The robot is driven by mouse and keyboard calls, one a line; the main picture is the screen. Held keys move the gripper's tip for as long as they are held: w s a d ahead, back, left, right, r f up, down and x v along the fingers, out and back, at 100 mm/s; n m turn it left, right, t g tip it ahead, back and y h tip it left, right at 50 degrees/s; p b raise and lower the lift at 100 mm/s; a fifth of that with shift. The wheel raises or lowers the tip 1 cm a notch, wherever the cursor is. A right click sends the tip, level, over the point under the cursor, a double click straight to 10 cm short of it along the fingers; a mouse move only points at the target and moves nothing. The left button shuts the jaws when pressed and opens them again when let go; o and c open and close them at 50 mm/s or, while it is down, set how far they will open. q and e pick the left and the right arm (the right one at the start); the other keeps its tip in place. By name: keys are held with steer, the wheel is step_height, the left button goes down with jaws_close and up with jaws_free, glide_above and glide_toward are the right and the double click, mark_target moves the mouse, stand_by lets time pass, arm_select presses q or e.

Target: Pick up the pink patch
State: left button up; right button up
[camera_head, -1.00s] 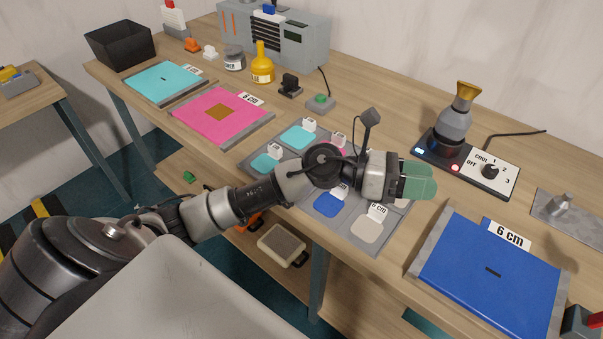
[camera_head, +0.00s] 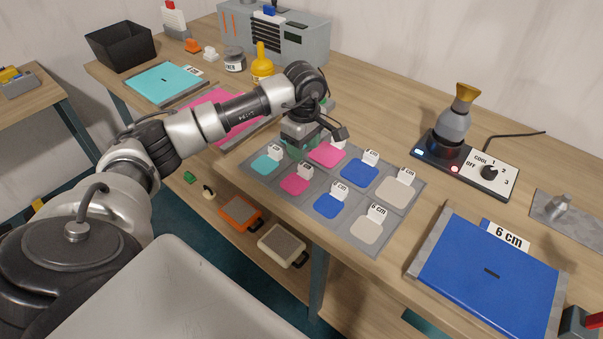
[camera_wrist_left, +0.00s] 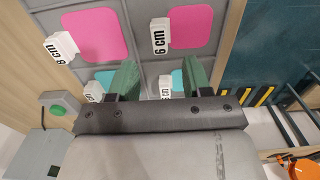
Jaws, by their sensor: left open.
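Two pink patches lie in the grey sectioned tray (camera_head: 338,225). The rear one (camera_head: 327,155) shows in the left wrist view (camera_wrist_left: 97,33) with an 8 cm tag. The front one (camera_head: 295,185) also shows there (camera_wrist_left: 192,27) with a 6 cm tag. Both are flat and uncovered. My left gripper (camera_head: 298,152) points down above the tray's left end, over the teal patches, left of the pink ones. Its green fingers (camera_wrist_left: 158,78) are apart and empty. The rear teal patch is hidden by the gripper in the head view. My right gripper is out of view.
Blue patches (camera_head: 360,171) and beige patches (camera_head: 367,228) fill the tray's right side. A pink sheet (camera_head: 205,105) lies behind my left arm. A heat tool on a stand (camera_head: 452,135) and a large blue sheet (camera_head: 490,262) stand to the right.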

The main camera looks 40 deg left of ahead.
mark_target(305, 165)
arm_select(q)
step_height(305, 165, down, 6)
steer(key=shift+d+f+p, duration=0.15)
steer(key=shift+f+p, duration=0.1)
steer(key=shift+p, duration=0.55)
steer(key=shift+c, duration=0.5)
jaws_close()
steer(key=shift+r, duration=0.1)
